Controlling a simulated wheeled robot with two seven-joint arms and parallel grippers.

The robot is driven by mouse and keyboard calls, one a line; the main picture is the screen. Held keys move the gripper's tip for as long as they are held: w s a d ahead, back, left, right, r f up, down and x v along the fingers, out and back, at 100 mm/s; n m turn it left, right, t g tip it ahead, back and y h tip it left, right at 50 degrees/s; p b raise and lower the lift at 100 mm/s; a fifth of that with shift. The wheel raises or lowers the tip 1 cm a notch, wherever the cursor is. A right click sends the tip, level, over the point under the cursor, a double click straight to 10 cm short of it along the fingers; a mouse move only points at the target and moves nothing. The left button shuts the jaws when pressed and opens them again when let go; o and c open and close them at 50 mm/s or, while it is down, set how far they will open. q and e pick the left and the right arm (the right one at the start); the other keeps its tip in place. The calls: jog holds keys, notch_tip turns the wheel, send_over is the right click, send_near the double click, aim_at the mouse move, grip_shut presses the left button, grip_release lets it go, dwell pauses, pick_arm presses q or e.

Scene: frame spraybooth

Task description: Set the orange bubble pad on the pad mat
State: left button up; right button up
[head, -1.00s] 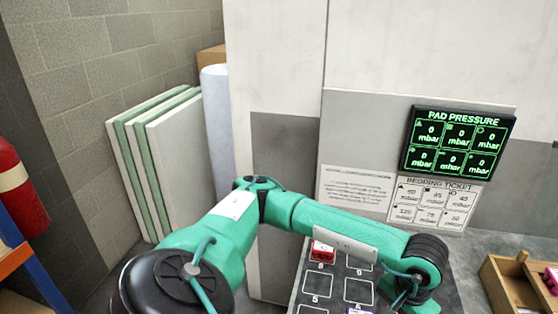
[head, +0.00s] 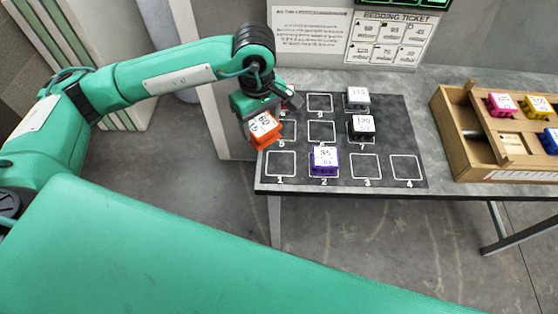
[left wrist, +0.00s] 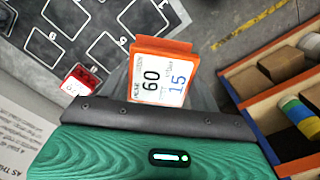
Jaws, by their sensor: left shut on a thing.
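My left gripper (head: 262,108) is shut on the orange bubble pad (head: 265,129), which looks tilted. The pad (left wrist: 160,75) carries a white label reading 60 and 15 in the left wrist view. It is by the left edge of the dark pad mat (head: 343,150) and hides part of it; its height above the mat is hard to tell. The mat (left wrist: 55,50) has white outlined, numbered squares. A purple pad (head: 324,160) sits on square 2, and a black pad with a white label (head: 362,127) on square 7. My right gripper is not in view.
A grey pad (head: 358,97) sits at the mat's back. A red pad (left wrist: 82,80) sits near the left gripper. A wooden tray (head: 458,135) with several coloured pads stands right of the mat. Squares 1, 3 and 4 are empty. A ticket board (head: 390,38) stands behind.

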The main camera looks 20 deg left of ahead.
aim_at(272, 120)
pick_arm(q)
jog(key=n, duration=0.2)
jog(key=d+r+n, duration=0.1)
jog(key=shift+w+r+n, duration=0.1)
jog(key=shift+w+n, duration=0.2)
jog(key=shift+n, duration=0.1)
jog(key=n, duration=0.1)
jog(key=d+r+n, duration=0.1)
jog(key=n, duration=0.3)
jog(key=shift+w+d+r+b, duration=0.15)
jog(key=shift+w+r+b, duration=0.2)
jog(key=shift+w+b, duration=0.05)
jog(key=f+n, duration=0.3)
jog(key=f, duration=0.1)
jog(key=d+f+n+p, duration=0.1)
jog(key=f+n, duration=0.2)
jog(key=f, duration=0.1)
jog(key=d+f+n, duration=0.1)
jog(key=f+n, duration=0.3)
jog(key=shift+w+f, duration=0.3)
jog(key=shift+w, duration=0.1)
notch_tip(272, 120, down, 4)
jog(key=shift+p, duration=0.75)
jog(key=shift+f, duration=0.3)
jog(key=o, duration=1)
